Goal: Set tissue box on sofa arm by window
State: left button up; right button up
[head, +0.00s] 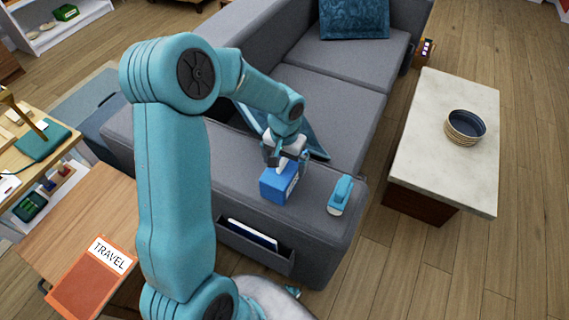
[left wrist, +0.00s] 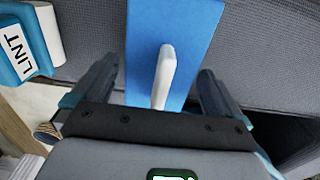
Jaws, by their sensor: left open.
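The tissue box (head: 278,184) is blue with a white tissue at its top. It sits on the grey sofa arm (head: 240,190) in the head view. In the left wrist view the blue box (left wrist: 195,45) fills the middle, with the white tissue (left wrist: 164,75) pointing towards the palm. My left gripper (head: 287,163) is right at the top of the box. Its two fingers (left wrist: 156,88) are apart, one on each side of the box, with gaps visible. The lower fingertips are partly hidden in the head view. My right gripper does not show.
A teal lint roller (head: 341,194) lies on the arm, right of the box; its LINT label (left wrist: 15,50) shows in the wrist view. A pocket (head: 255,247) hangs on the arm's side. A coffee table (head: 440,115) with stacked bowls (head: 465,127) stands right.

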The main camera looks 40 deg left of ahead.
pick_arm(q)
notch_tip(320, 180, up, 10)
jog(key=shift+s+r+p, duration=0.1)
jog(key=shift+r+p, duration=0.15)
jog(key=shift+p, duration=0.25)
